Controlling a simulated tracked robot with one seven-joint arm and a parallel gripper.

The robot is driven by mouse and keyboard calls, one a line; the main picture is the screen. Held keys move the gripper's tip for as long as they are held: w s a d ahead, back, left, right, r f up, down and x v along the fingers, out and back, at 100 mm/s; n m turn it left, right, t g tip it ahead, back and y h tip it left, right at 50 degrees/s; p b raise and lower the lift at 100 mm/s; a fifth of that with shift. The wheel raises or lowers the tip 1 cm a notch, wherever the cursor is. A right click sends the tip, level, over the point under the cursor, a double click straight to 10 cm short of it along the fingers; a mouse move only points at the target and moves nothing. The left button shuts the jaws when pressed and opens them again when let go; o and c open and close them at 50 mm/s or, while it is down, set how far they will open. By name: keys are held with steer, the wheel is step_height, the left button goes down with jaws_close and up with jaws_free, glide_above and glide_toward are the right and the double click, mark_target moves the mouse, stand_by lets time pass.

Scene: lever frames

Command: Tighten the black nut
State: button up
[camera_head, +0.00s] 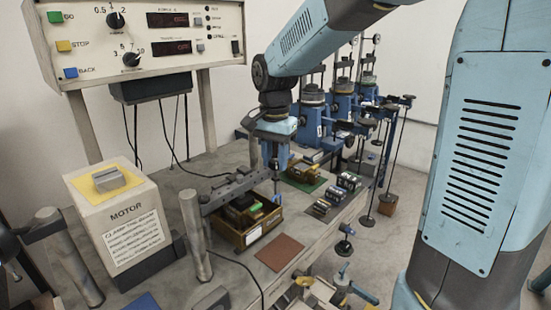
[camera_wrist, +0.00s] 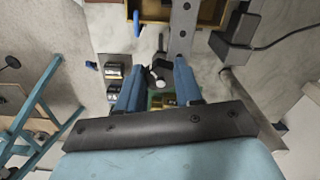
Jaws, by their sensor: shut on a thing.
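A pale, shiny rod end shows beside the nut. The fingers are shut on the nut, though their exact contact is partly hidden. In the head view the nut is too small and covered to make out. The lever (camera_wrist: 184,25) runs away from the fingers in the wrist view.
A wooden box with green contents (camera_head: 248,235) sits under the lever. A motor box (camera_head: 118,225) stands at left below a control panel (camera_head: 150,35). Blue lever frames (camera_head: 340,110) and hanging rods crowd the back right. A reddish-brown mat (camera_head: 280,252) lies on the bench.

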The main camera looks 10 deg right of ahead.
steer(key=shift+r, duration=0.1)
steer(key=o, duration=1)
steer(key=shift+o, duration=0.2)
step_height(320, 180, up, 14)
steer(key=shift+f, duration=0.2)
steer(key=shift+w, duration=0.1)
steer(key=s+d+f+n+t, duration=0.2)
steer(key=s+d+f+n, duration=0.1)
steer(key=s+d, duration=0.4)
steer(key=s+d+f+n+t, duration=0.3)
steer(key=s+d, duration=0.4)
steer(key=s, duration=0.5)
steer(key=shift+f+n+t, duration=0.3)
steer(key=shift+f+n, duration=0.3)
steer(key=shift+f, duration=0.05)
